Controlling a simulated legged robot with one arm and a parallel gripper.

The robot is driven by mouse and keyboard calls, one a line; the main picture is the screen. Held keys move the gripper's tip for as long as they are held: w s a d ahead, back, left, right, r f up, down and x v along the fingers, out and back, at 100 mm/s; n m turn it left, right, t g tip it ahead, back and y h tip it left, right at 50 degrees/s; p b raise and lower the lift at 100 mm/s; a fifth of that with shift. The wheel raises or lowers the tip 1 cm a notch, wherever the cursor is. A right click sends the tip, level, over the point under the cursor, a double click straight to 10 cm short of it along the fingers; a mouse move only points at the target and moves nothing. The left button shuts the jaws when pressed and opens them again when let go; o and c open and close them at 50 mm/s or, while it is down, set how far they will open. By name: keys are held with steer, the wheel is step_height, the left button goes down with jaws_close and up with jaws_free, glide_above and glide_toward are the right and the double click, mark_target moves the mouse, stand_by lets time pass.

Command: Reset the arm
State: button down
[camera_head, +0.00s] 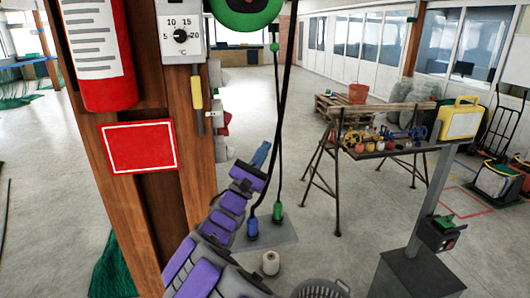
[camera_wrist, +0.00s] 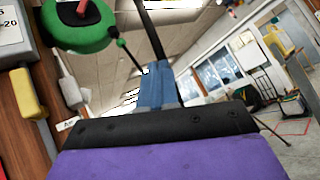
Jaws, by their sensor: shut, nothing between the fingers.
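My arm, purple and grey, reaches up from the bottom centre in the head view. My gripper (camera_head: 261,154), with blue fingers, is at its end, to the right of the wooden post (camera_head: 195,170). It also shows in the wrist view (camera_wrist: 157,72), where the blue fingers are close together with nothing between them. A black hanging cable (camera_head: 280,120) passes close by the fingers; I cannot tell whether they touch.
A thermostat dial (camera_head: 180,36), a yellow handle (camera_head: 197,92) and a green round object (camera_head: 244,10) are close to my arm. A trestle table (camera_head: 380,148) with tools stands at right, beside a grey post (camera_head: 431,200).

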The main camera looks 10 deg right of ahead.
steer(key=s+d+m+g+h+b, duration=0.1)
steer(key=s+d+m+g+b, duration=0.1)
steer(key=s+d+m+g, duration=1.1)
steer(key=s+d+f+m+g+y+b, duration=0.1)
steer(key=s+d+f+g+y, duration=0.25)
steer(key=s, duration=0.35)
steer(key=s+d+f+m+g+y+b, duration=0.1)
steer(key=s+d+f+g+y, duration=0.15)
steer(key=s+d, duration=0.4)
steer(key=s+a+f+m+y+b, duration=0.1)
steer(key=s+a+f+m+y, duration=0.1)
steer(key=s+a+f+y, duration=0.45)
steer(key=s+a+f+m+y+b, duration=0.1)
steer(key=s+a+f+m+y, duration=0.15)
steer(key=s+f, duration=0.8)
steer(key=s+a+f+y+b, duration=0.1)
steer(key=s+a+f+y, duration=0.2)
steer(key=a, duration=0.5)
steer(key=s+a+f+t+y+b, duration=0.1)
steer(key=s+a+f+y, duration=0.1)
steer(key=a, duration=0.6)
steer(key=shift+s+f+y, duration=0.4)
steer(key=shift+s+y, duration=0.2)
steer(key=shift+y, duration=0.4)
